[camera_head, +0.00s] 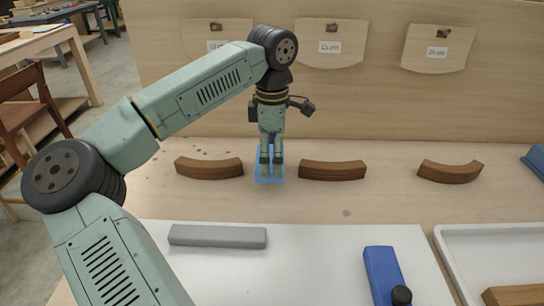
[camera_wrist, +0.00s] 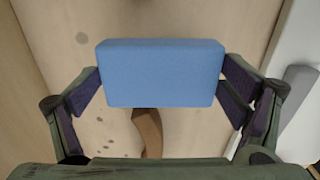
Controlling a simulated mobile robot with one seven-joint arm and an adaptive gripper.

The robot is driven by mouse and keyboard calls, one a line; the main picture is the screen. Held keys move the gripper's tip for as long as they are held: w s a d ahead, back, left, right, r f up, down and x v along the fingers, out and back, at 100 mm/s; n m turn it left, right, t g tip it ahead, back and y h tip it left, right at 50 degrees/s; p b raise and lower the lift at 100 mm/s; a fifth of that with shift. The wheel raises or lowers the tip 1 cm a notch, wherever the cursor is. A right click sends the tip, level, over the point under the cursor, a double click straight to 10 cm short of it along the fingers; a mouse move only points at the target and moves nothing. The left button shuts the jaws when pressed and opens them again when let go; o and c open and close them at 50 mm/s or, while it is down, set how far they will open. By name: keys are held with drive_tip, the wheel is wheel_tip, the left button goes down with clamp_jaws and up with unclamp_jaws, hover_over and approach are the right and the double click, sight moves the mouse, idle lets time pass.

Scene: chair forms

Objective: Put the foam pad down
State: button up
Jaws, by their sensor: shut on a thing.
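The foam pad (camera_wrist: 160,72) is a light blue rectangular block, held between the two fingers of my gripper (camera_wrist: 162,85) in the wrist view. In the head view my gripper (camera_head: 271,172) points down over the wooden bench, with the blue foam pad (camera_head: 262,177) showing behind and beside its fingers. The pad is between two curved brown wooden pieces, the left one (camera_head: 209,168) and the middle one (camera_head: 332,170). I cannot tell whether the pad touches the bench. In the wrist view a brown piece (camera_wrist: 148,132) lies beneath, partly hidden by the pad.
A third curved brown piece (camera_head: 450,172) lies at right. A grey bar (camera_head: 218,236) and a blue tool (camera_head: 384,276) lie on the white surface in front. A white tray (camera_head: 492,232) stands at front right. A wooden back panel (camera_head: 250,110) with labelled shapes closes the rear.

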sight(271, 155)
drive_tip(key=shift+w+a+f, duration=0.1)
drive_tip(key=shift+w+f, duration=0.1)
drive_tip(key=shift+w, duration=0.2)
wheel_tip(271, 155, down, 3)
drive_tip(key=shift+p, duration=0.9)
drive_tip(key=shift+f+b, duration=0.3)
drive_tip(key=shift+f, duration=0.05)
drive_tip(key=o, duration=0.7)
drive_tip(key=shift+o, duration=0.2)
